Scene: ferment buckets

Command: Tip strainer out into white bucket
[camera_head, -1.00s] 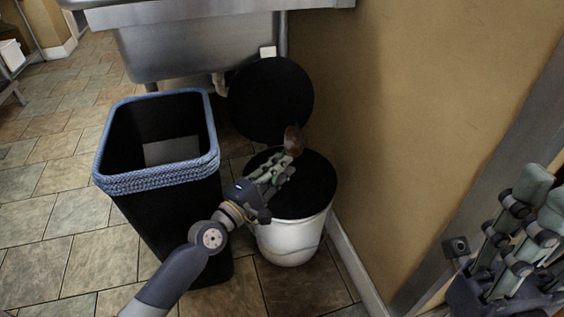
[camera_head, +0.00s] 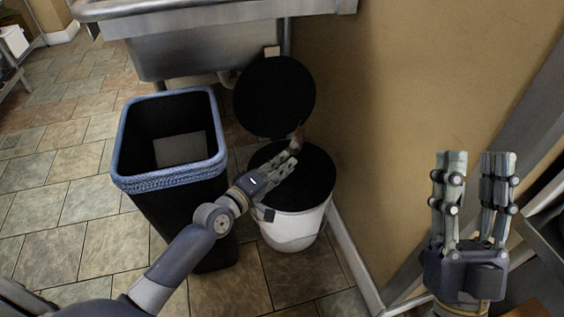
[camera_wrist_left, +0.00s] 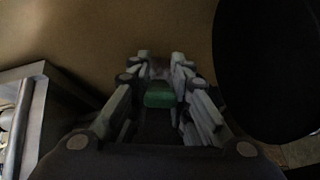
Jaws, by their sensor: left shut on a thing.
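The white bucket (camera_head: 290,228) stands on the floor against the tan wall, its top dark. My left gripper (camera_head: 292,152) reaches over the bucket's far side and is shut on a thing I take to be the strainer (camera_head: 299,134). The strainer's shape and contents cannot be made out. My right gripper (camera_head: 474,158) is raised at the right, fingers apart and empty.
A black bin (camera_head: 168,182) with a blue-edged liner stands left of the bucket. A round black lid or disc (camera_head: 273,97) stands upright behind the bucket, below a steel sink (camera_head: 200,45). Tiled floor at the left is clear.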

